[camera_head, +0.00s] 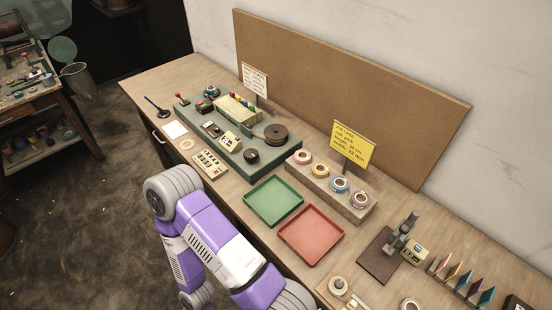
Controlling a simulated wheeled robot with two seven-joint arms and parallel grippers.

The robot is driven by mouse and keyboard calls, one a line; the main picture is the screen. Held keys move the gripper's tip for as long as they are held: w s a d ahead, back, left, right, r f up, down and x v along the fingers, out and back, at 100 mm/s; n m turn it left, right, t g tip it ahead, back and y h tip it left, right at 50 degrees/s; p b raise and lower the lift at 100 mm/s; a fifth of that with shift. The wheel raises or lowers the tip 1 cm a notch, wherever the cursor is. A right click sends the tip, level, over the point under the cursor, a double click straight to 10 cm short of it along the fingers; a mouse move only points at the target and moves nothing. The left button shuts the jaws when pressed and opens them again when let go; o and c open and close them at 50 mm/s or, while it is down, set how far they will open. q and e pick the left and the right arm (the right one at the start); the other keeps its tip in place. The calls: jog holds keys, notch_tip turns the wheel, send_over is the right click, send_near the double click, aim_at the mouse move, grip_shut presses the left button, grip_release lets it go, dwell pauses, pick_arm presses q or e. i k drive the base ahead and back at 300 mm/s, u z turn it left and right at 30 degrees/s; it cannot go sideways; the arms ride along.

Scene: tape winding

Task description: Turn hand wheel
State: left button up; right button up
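A green winding machine base (222,146) lies on the wooden bench at the back left. A large dark brown round disc (276,135) stands near its right end. A smaller black round knob (251,156) sits at its front edge. I cannot tell for sure which of these two is the hand wheel. Nothing touches either one. A purple and white arm link of mine rises from the bottom, in front of the bench. Neither of my grippers shows in this view.
A green tray (273,184) and a red tray (332,255) lie in front of a wooden block (314,181) with several tape rolls. A yellow sign (353,146) stands behind them. A small press (404,234) stands at the right. A brown board (342,97) backs the bench.

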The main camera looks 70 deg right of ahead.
aim_at(251, 155)
jog(key=k, duration=0.35)
jog(key=z, duration=0.85)
